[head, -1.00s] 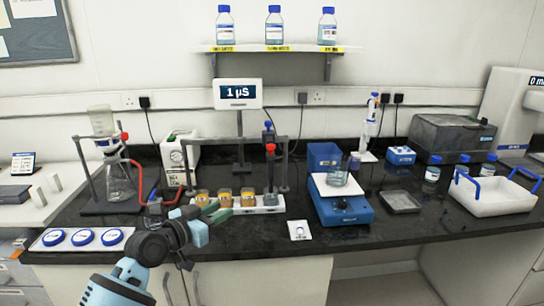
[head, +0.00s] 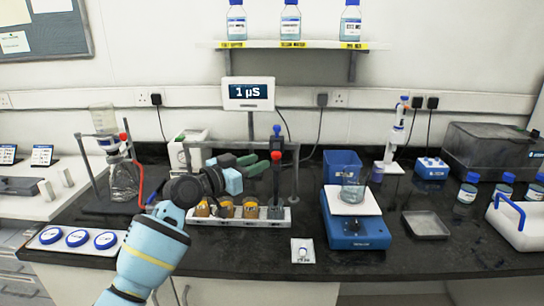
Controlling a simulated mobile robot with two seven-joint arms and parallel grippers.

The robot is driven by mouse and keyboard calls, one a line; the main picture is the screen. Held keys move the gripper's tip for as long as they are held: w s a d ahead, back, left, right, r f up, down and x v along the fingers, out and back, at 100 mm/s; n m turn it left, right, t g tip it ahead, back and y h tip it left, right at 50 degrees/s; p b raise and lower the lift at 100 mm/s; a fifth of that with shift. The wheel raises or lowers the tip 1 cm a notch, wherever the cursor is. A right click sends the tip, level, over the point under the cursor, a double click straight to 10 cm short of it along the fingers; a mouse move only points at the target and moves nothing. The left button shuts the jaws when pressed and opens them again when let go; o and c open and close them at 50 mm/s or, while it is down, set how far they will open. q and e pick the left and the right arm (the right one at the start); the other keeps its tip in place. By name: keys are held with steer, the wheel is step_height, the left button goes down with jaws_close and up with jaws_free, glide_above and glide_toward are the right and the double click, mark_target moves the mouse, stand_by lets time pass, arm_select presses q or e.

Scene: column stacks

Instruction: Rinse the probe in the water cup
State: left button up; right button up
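The probe (head: 276,182) is a dark upright stick with a red top. It stands inside the grey frame above the right end of a white rack (head: 236,221). Its lower end is at a clear cup (head: 276,213), apparently the water cup; whether the tip is immersed is too small to tell. Several amber cups (head: 249,210) fill the rack to the left. My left gripper (head: 264,162), with dark green fingers, is open and empty. Its fingertips are just left of the probe's upper part, seemingly apart from it. My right gripper is not in view.
The meter display (head: 248,94) reads 1 µS. The grey frame (head: 297,170) surrounds the rack. A blue stirrer (head: 357,232) with a beaker (head: 351,192) stands to the right. A flask (head: 124,180) and red tubing are at left.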

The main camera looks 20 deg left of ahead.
mark_target(273, 156)
arm_select(q)
steer(key=shift+x, duration=3.1)
jaws_close()
